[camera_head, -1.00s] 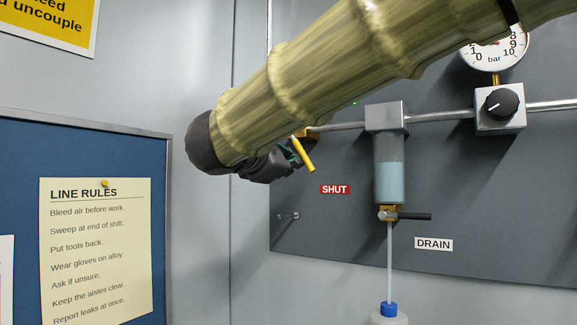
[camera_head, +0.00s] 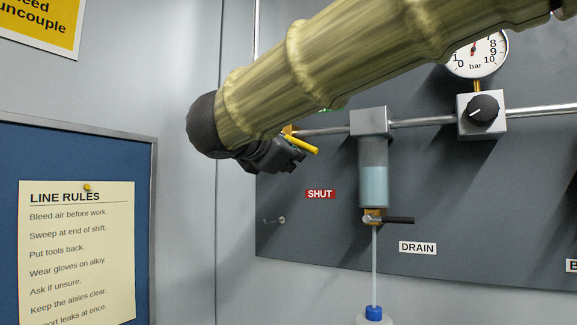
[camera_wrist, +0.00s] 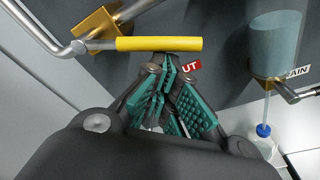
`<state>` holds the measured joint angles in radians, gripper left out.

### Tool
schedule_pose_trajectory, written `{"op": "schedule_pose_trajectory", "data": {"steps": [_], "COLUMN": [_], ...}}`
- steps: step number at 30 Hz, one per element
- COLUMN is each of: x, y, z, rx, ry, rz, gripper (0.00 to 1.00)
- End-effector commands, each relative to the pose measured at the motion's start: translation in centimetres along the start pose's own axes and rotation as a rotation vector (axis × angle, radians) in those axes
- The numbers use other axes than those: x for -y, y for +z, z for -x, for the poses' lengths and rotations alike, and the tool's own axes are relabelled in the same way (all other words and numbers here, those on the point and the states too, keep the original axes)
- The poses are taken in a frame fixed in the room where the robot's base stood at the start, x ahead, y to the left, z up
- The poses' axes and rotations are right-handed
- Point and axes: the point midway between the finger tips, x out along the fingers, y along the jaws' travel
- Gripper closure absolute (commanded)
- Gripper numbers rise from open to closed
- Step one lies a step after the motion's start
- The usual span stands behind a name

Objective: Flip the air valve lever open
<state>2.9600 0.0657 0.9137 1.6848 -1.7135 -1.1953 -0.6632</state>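The air valve lever is a yellow handle (camera_head: 303,146) on a brass valve (camera_head: 287,130) in the pipe, partly hidden by my arm. In the head view it points right and slightly down, close to the pipe's line. In the wrist view the lever (camera_wrist: 160,44) lies across the picture from its brass valve body (camera_wrist: 98,32). My gripper (camera_head: 298,161) is just below the lever. In the wrist view my gripper's (camera_wrist: 168,64) teal-padded fingers meet at their tips, at the lever's lower edge. Nothing shows between them; whether they touch the lever is unclear.
A red SHUT label (camera_head: 320,194) is below the lever. A green label (camera_head: 326,110) is mostly hidden behind my arm. To the right are a filter bowl (camera_head: 374,185) with a black drain handle (camera_head: 399,220), a regulator (camera_head: 482,113) and a gauge (camera_head: 476,55).

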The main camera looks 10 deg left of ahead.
Motion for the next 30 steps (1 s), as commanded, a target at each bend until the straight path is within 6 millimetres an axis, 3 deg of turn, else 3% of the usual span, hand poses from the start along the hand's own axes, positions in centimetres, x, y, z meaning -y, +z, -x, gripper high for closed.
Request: {"op": "schedule_pose_trajectory", "data": {"steps": [18, 30], "x": [-0.4, -0.7], "y": [3.4, 4.0], "z": [0.5, 0.6], "rx": [0.001, 0.001], "ry": [0.001, 0.002], "rz": [-0.004, -0.003], "gripper": [1.0, 1.0]}}
